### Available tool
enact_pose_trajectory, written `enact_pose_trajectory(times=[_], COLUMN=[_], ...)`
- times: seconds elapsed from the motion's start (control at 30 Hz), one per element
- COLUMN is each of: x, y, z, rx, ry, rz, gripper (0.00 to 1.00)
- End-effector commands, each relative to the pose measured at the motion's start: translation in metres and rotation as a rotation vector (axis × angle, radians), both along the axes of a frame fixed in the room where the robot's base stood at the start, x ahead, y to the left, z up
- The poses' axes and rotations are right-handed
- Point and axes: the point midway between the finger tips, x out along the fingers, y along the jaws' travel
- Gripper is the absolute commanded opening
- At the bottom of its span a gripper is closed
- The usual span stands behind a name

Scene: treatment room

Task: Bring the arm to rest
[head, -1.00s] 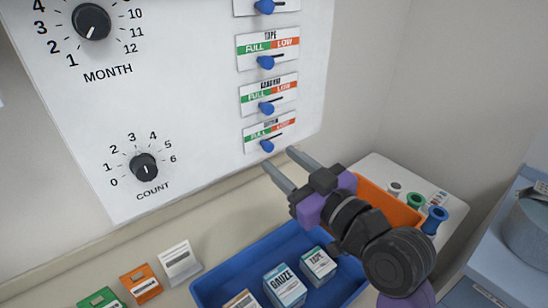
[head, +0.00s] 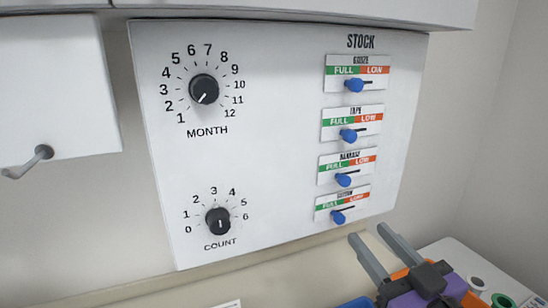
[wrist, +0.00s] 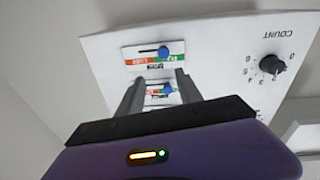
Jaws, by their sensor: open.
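My gripper (head: 378,254) is at the lower right of the head view, with its two grey fingers apart and nothing between them. It is below the bottom stock slider of the white wall panel (head: 275,150). Most of my arm is out of the head view.
The panel carries a month dial (head: 204,89), a count dial (head: 218,221) and several sliders with blue knobs, such as the gauze one (head: 355,85). A white box with a grey lever (head: 30,162) is at left.

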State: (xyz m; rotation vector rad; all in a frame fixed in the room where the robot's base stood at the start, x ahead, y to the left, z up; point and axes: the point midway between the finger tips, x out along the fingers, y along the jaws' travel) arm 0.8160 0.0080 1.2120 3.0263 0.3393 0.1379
Motion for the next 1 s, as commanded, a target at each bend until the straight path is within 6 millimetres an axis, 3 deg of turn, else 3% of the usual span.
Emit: enact_pose_trajectory(times=[0.07,0.13,0.27,0.47,0.7,1.0], x=[-0.001,-0.008,-0.026,-0.065,-0.133,-0.228], y=[-0.011,-0.02,-0.032,-0.041,-0.04,-0.025], z=[0.013,0.011,-0.004,-0.042,-0.096,-0.149], rx=[0.037,0.073,0.121,0.164,0.173,0.137], ry=[-0.054,-0.083,-0.108,-0.108,-0.064,0.054], rz=[-0.043,-0.087,-0.149,-0.222,-0.272,-0.272], gripper=[0.42,0.42,0.42,0.42,0.42,0.42])
